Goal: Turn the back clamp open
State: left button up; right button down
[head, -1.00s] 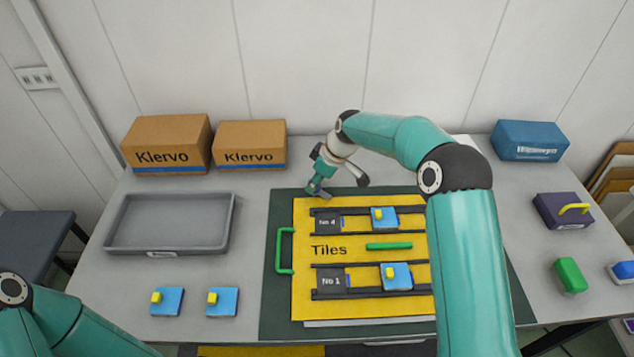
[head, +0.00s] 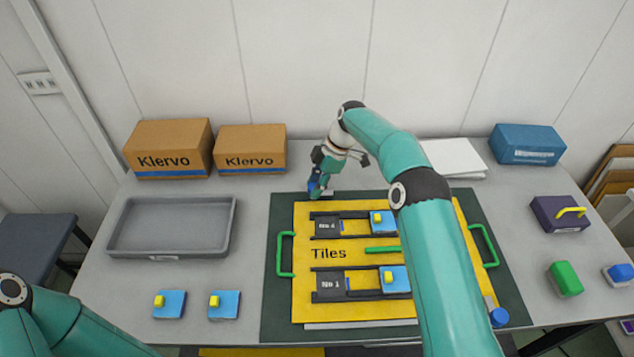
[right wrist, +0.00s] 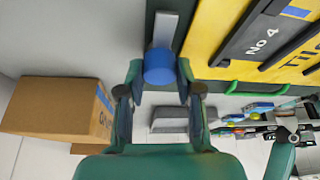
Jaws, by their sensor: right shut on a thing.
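The yellow board marked "Tiles" (head: 330,253) lies on a dark green mat (head: 270,300). The back clamp has a blue knob (right wrist: 160,66) and a grey bar (right wrist: 172,28). In the right wrist view the bar lies over the dark strip alongside the yellow board, not over the yellow. My right gripper (head: 316,189) is at the back edge of the board, shut on the blue knob, with a finger on each side of it (right wrist: 160,80). In the head view the gripper hides most of this clamp. My left gripper is out of view; only my left arm shows.
A front clamp with a blue knob (head: 499,317) sits at the board's front right. Green handles (head: 284,254) stand at the board's sides. Cartons (head: 168,148), a grey tray (head: 170,227) and blue blocks (head: 170,304) are to the left. White sheets (head: 455,157) lie behind.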

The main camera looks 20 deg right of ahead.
aim_at(327, 190)
dwell(0.4)
jog(key=c, duration=0.8)
grip_release()
jog(key=shift+o, duration=0.2)
jog(key=v, duration=0.7)
jog(key=shift+d+r, duration=0.1)
jog(key=shift+r, duration=0.1)
